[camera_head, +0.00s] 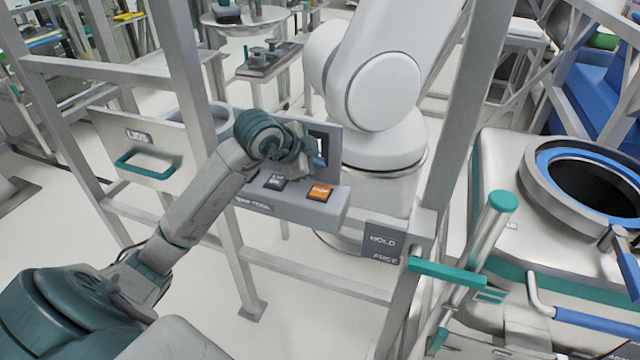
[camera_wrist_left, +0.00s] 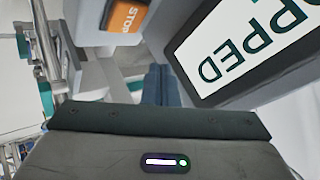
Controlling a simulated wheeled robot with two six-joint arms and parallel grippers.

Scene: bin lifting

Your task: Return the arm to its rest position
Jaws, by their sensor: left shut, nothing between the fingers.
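My left arm reaches in from the lower left in the head view to a grey control panel (camera_head: 300,208). My left gripper (camera_head: 319,160) is just above the panel's buttons, in front of its dark screen, and partly hidden by the wrist. In the left wrist view its two dark blue fingers (camera_wrist_left: 158,85) lie side by side, shut and empty. An orange button (camera_head: 320,192) sits to the right of a dark button (camera_head: 274,182). The orange button reads STOP in the left wrist view (camera_wrist_left: 127,15). The screen (camera_wrist_left: 245,45) there shows letters ending in "OPPED". My right gripper is not in view.
Grey frame posts (camera_head: 196,70) and rails stand around the panel. A white robot arm (camera_head: 385,90) stands behind it. A HOLD sign (camera_head: 383,242) and a teal-ended lever (camera_head: 490,230) are at the right, before a vessel with a round opening (camera_head: 535,180).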

